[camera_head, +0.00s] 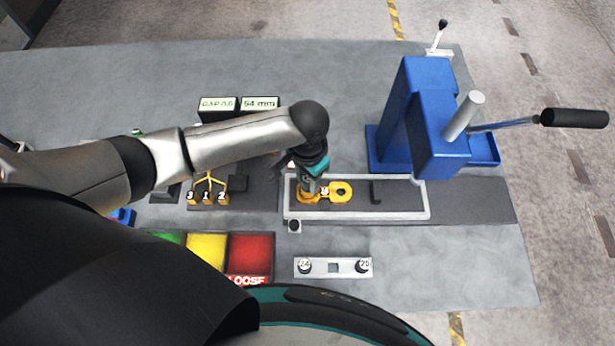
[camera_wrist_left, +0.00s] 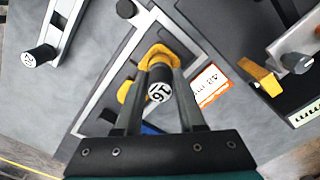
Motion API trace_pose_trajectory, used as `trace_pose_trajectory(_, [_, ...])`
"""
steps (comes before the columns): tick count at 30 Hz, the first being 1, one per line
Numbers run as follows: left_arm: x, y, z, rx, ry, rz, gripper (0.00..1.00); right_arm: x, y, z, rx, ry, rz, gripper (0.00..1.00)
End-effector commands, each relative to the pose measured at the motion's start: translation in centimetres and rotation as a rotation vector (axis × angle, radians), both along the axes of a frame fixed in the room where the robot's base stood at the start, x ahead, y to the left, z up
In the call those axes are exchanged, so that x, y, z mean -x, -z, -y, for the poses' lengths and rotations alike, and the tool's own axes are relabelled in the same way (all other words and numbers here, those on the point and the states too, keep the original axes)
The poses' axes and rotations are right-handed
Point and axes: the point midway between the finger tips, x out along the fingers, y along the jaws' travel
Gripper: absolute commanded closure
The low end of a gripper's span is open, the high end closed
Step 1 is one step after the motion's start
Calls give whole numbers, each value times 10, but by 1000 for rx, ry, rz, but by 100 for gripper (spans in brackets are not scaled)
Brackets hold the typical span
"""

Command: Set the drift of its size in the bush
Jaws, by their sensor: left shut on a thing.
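My left gripper (camera_head: 311,188) is shut on a black drift (camera_wrist_left: 161,76) whose pale end cap reads 16. The yellow casting (camera_head: 341,190) lies in a pale-rimmed tray (camera_head: 390,216), with one ringed end under my gripper and the other ring showing to the right. In the left wrist view the drift overlaps a yellow ring (camera_wrist_left: 152,52) of the casting. I cannot tell how deep the drift sits in it, or whether it is in the bush. My right gripper is not in view.
A drift rack (camera_head: 333,267) holds two drifts at its ends, with a square gap between. A blue press (camera_head: 430,120) with a long handle (camera_head: 573,118) stands right. Red (camera_head: 250,253) and yellow (camera_head: 206,248) bins lie left. Numbered yellow parts (camera_head: 207,196) stand left of the tray.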

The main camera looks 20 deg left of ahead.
Motion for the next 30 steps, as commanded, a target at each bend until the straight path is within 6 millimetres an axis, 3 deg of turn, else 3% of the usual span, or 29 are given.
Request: trace_pose_trajectory(30, [0, 16, 1, 2, 0, 1, 100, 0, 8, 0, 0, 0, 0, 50])
